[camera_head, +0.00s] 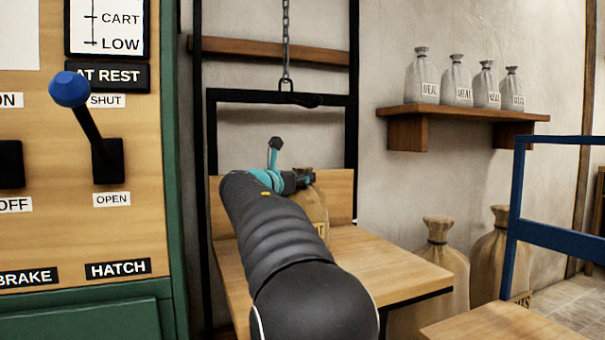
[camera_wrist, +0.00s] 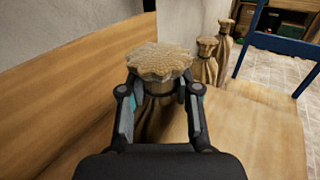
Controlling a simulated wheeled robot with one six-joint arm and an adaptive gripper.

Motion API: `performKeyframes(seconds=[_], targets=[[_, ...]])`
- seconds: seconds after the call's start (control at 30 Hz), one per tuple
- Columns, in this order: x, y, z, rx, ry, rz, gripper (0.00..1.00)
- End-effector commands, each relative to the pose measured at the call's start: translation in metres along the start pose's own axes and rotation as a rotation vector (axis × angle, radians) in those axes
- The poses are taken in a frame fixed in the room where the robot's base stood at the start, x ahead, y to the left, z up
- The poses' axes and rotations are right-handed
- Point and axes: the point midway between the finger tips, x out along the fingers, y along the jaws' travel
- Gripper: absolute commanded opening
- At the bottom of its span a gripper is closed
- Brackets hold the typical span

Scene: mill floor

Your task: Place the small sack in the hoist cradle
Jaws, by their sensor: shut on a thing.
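The small sack (camera_head: 315,208) is tan with a tied neck and a dark printed label, partly hidden behind my arm in the head view. In the wrist view the gathered top of the sack (camera_wrist: 160,62) stands up between my fingers. My gripper (camera_head: 303,180) is shut on its neck, with one finger on each side; it also shows in the wrist view (camera_wrist: 158,100). The hoist cradle (camera_head: 395,262) is a wooden platform with a back board in a black frame, hung from a chain. The sack is upright over the platform; whether its base touches is hidden.
A panel with a blue-knobbed hatch lever (camera_head: 70,90) stands at the left. Several grey meal sacks (camera_head: 455,80) sit on a wall shelf (camera_head: 465,112). Large tan sacks (camera_head: 440,262) stand on the floor behind a blue-framed wooden surface (camera_head: 500,325) at the right.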

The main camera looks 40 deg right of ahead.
Motion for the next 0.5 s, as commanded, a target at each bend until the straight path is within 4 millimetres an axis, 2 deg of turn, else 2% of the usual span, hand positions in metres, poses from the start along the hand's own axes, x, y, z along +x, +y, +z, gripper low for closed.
performKeyframes(seconds=[0.1,0.5], targets=[[-0.0008,-0.0011,-0.0093,0.002,-0.005,0.000,0.00],[-0.0007,-0.0011,-0.0123,0.003,-0.005,0.000,0.00]])
